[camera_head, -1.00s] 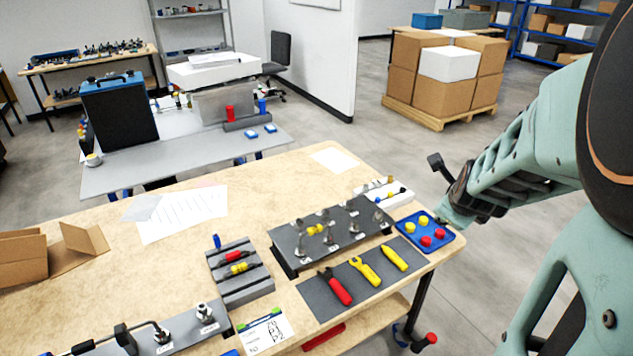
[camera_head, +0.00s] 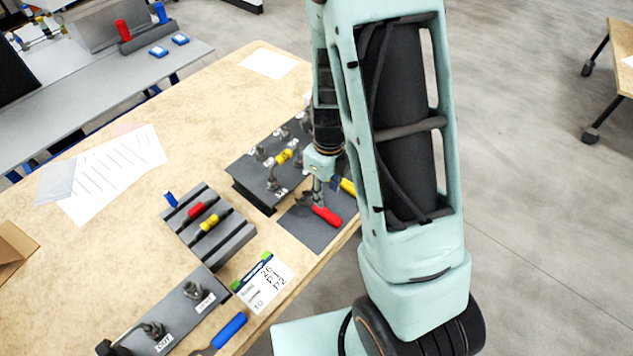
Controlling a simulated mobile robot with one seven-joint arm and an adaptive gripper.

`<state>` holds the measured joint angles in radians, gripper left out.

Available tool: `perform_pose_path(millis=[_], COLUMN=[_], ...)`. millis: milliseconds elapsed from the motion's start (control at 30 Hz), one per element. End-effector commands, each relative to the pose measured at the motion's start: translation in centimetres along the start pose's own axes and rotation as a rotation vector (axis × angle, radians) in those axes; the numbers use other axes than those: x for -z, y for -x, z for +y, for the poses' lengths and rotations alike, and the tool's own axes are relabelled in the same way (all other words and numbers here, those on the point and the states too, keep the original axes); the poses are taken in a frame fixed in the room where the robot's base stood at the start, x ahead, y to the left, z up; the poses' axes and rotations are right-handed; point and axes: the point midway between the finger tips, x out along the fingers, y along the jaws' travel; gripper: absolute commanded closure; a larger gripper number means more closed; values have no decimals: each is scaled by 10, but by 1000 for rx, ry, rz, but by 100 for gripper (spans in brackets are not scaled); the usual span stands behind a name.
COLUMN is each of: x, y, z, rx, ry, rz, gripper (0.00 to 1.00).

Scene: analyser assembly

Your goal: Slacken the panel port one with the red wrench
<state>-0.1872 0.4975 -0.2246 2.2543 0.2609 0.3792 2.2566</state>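The red wrench (camera_head: 327,216) lies on the dark mat (camera_head: 303,232) near the table's front edge. Its red handle shows; its head is mostly hidden by my gripper. My gripper (camera_head: 318,195) points down at the head end of the red wrench. Its fingers are small and partly blended with the wrench, so I cannot tell whether they touch or grip it. The dark panel (camera_head: 243,170) with several metal ports stands behind the mat, one port area bearing a yellow piece (camera_head: 284,156). Port labels are too small to read, and my arm hides the panel's right end.
A yellow tool (camera_head: 347,187) lies partly hidden beside my arm. A grey rack (camera_head: 232,240) holds red and yellow pieces. A marked card (camera_head: 265,283), a blue-handled tool (camera_head: 229,329) and a fixture with metal fittings (camera_head: 188,313) are nearer. Papers (camera_head: 115,172) lie left.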

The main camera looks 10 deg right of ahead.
Motion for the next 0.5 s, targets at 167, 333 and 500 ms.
perform_pose_path(millis=[167, 333, 500], x=[2, 2, 3], y=[-9, -16, -32], z=[11, 12, 12], rx=[-29, -30, -29], ry=[-8, -7, -5], rz=[20, 20, 21], gripper=[65, 65, 65])
